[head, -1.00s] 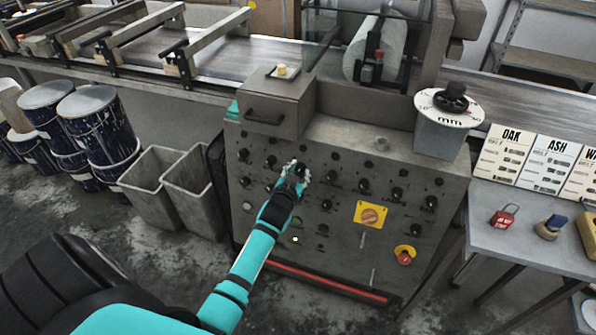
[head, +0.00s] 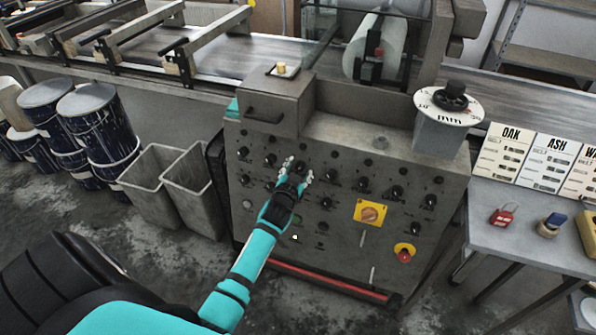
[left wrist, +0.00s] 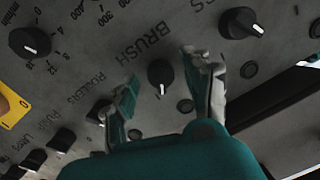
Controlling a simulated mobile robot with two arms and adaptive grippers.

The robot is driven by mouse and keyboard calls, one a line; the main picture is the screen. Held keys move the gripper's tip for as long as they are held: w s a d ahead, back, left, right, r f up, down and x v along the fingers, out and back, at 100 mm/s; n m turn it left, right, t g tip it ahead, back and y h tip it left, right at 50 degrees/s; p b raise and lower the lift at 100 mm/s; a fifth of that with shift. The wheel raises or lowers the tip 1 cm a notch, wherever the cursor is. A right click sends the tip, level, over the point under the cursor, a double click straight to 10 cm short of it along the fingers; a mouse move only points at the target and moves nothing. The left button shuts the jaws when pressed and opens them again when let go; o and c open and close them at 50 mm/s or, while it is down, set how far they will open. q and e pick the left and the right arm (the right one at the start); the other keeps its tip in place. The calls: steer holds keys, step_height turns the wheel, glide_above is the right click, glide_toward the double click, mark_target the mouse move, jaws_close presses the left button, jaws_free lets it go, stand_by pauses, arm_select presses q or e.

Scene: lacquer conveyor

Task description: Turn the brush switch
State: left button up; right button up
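The brush switch (left wrist: 160,73) is a round black knob with a white pointer mark, beside the printed word BRUSH on the grey control panel (head: 335,245). In the left wrist view its mark points toward the bottom of the picture. My left gripper (left wrist: 160,68) is open, with one finger on each side of the knob and gaps showing between. In the head view my left gripper (head: 298,171) is in front of the panel's upper left part, at the brush switch (head: 301,168). My right gripper is not in view.
Several other black knobs surround the brush switch. A yellow plate with an orange rotary switch (head: 369,214) and a red button on yellow (head: 404,253) are further right. Grey bins (head: 190,190) stand left of the panel. A side table (head: 525,235) stands at right.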

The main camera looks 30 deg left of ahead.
arm_select(q)
steer(key=v, duration=1.2)
steer(key=shift+f, duration=0.1)
stand_by(0.4)
steer(key=s+d+f+m+g+h, duration=0.1)
steer(key=s+d+f+g, duration=0.2)
steer(key=f, duration=0.8)
steer(key=s+d+f+g+h, duration=0.15)
steer(key=s+d+f, duration=0.35)
steer(key=f, duration=0.5)
steer(key=s+d+f+m+g+h, duration=0.15)
steer(key=s+f, duration=0.35)
steer(key=f, duration=0.6)
steer(key=s+f+g, duration=0.2)
steer(key=s+f, duration=0.2)
steer(key=s, duration=0.5)
steer(key=s+f+g, duration=0.2)
steer(key=s+f, duration=0.3)
steer(key=s, duration=0.5)
steer(key=s+f+g, duration=0.3)
steer(key=s+f, duration=0.2)
steer(key=s, duration=0.5)
steer(key=shift+d+f+h, duration=0.15)
steer(key=shift+d+h, duration=0.25)
